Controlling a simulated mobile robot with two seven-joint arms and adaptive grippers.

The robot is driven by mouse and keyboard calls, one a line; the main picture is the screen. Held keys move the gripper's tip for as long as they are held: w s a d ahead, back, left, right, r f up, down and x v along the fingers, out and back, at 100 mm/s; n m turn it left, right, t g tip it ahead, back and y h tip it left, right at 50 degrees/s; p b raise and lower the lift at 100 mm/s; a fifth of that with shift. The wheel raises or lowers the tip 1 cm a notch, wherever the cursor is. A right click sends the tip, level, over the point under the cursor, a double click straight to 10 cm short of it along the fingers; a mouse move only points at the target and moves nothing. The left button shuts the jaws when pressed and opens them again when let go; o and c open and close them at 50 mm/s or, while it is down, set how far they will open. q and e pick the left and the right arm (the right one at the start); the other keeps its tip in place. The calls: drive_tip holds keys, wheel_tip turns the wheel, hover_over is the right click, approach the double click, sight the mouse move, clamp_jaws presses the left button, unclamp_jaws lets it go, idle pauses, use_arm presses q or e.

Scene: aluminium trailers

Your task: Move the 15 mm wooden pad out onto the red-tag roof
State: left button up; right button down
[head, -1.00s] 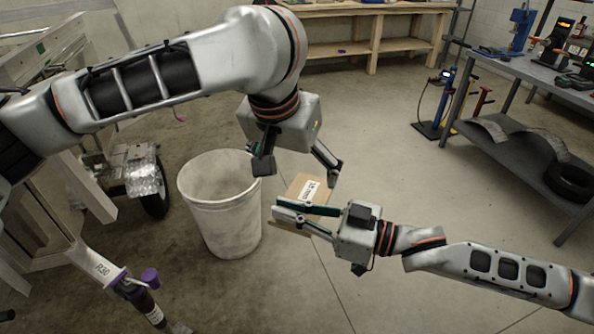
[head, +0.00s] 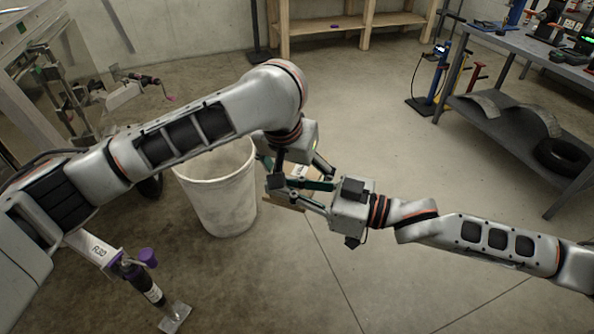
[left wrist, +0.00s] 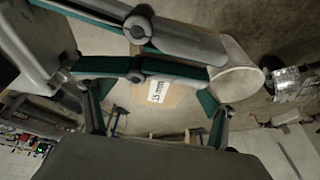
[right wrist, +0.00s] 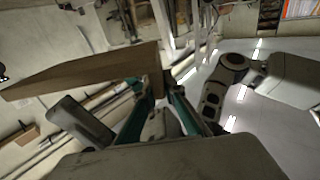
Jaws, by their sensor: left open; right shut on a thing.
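The wooden pad (head: 286,204), with a white label, is mostly hidden behind the grippers in the head view. Its label reads 15 mm in the left wrist view (left wrist: 167,92). My right gripper (head: 284,189) is shut on the pad; the pad sticks out to the left in the right wrist view (right wrist: 95,72). My left gripper (head: 298,172) is open, close above the right gripper. In the left wrist view the pad shows between the left fingers (left wrist: 155,110), with the right fingers crossing in front; I cannot tell if they touch. I cannot make out a red-tag roof.
A white bin (head: 222,200) stands on the floor just left of the grippers. A metal trailer structure (head: 50,85) is at the upper left. A grey workbench (head: 520,75) is at the right, a wooden bench (head: 345,22) at the back. The middle floor is clear.

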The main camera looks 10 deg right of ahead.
use_arm(q)
drive_tip(key=c, duration=1.4)
drive_tip(key=shift+c, duration=0.4)
use_arm(e)
drive_tip(key=c, duration=2)
unclamp_jaws()
drive_tip(key=shift+c, duration=0.2)
